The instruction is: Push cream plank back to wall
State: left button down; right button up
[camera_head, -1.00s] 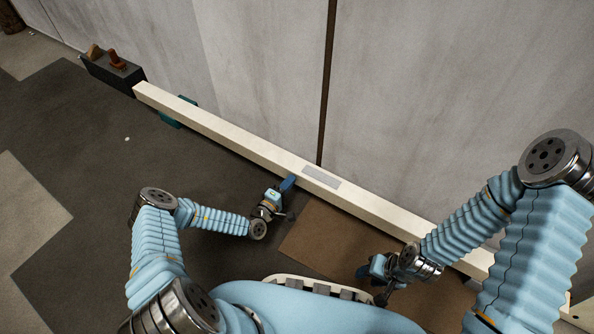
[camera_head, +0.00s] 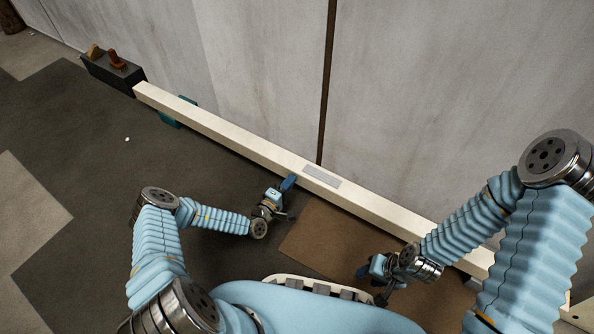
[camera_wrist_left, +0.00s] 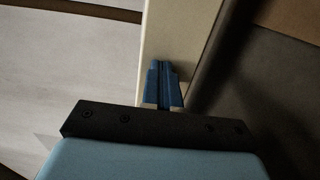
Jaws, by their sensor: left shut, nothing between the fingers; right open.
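The cream plank (camera_head: 235,143) is a long beam that runs diagonally along the foot of the wall (camera_head: 262,70), with a grey plate (camera_head: 322,176) on its top. A narrow strip shows between plank and wall near the middle; I cannot tell whether they touch. My left gripper (camera_head: 288,183) is shut and empty, its blue fingertips at the plank's near side. In the left wrist view the shut fingers (camera_wrist_left: 163,85) overlap the plank (camera_wrist_left: 180,40); contact is likely but not certain. My right gripper (camera_head: 366,270) is open, short of the plank, its fingers partly hidden.
A dark block (camera_head: 112,72) with brown knobs stands at the plank's far left end. A teal piece (camera_head: 170,121) shows beneath the plank. A brown mat (camera_head: 318,236) lies on the floor between my grippers. The dark floor (camera_head: 90,170) at left is mostly clear.

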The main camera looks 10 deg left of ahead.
aim_at(296, 174)
pick_arm(q)
jog(key=shift+x, duration=1.4)
jog(key=shift+w+d, duration=0.2)
jog(key=shift+w, duration=0.45)
jog(key=shift+x, duration=0.8)
jog(key=shift+w+d, duration=0.15)
